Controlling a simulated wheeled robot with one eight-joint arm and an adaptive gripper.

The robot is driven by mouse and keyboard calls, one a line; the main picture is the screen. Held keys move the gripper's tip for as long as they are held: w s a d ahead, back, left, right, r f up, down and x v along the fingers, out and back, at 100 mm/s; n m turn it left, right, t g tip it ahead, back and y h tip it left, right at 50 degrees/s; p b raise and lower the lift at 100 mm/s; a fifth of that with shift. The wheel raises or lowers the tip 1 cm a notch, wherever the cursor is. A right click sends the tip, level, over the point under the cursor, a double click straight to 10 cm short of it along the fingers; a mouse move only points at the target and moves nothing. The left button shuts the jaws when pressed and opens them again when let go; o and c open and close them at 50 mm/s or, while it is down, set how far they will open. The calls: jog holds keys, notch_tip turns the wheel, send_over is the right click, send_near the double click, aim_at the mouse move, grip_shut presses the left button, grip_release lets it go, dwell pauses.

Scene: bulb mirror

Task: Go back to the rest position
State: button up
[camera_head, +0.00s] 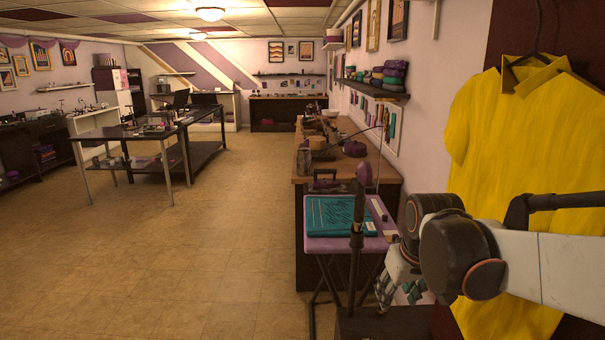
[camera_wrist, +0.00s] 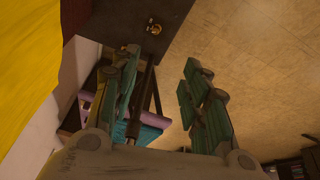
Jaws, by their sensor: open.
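My gripper (camera_head: 400,292) hangs at the lower right of the head view, partly hidden by my own arm links. In the wrist view, my gripper (camera_wrist: 160,68) shows two green-padded fingers spread apart, with nothing held between them. A dark pole shows between the fingers, beyond them. My arm reaches in from the right edge of the head view, in front of a yellow shirt (camera_head: 520,120).
A small purple table (camera_head: 318,244) with a teal mat (camera_head: 330,215) stands left of my gripper, behind a dark pole (camera_head: 357,225). A dark surface (camera_wrist: 125,22) bears a small golden object (camera_wrist: 154,29). A wooden counter (camera_head: 345,170) lies beyond. Open floor (camera_head: 220,250) spreads left.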

jog(key=s+m+t, duration=0.2)
jog(key=s+t, duration=0.1)
jog(key=s, duration=1.3)
jog(key=shift+s+r, duration=0.35)
jog(key=shift+r, duration=0.05)
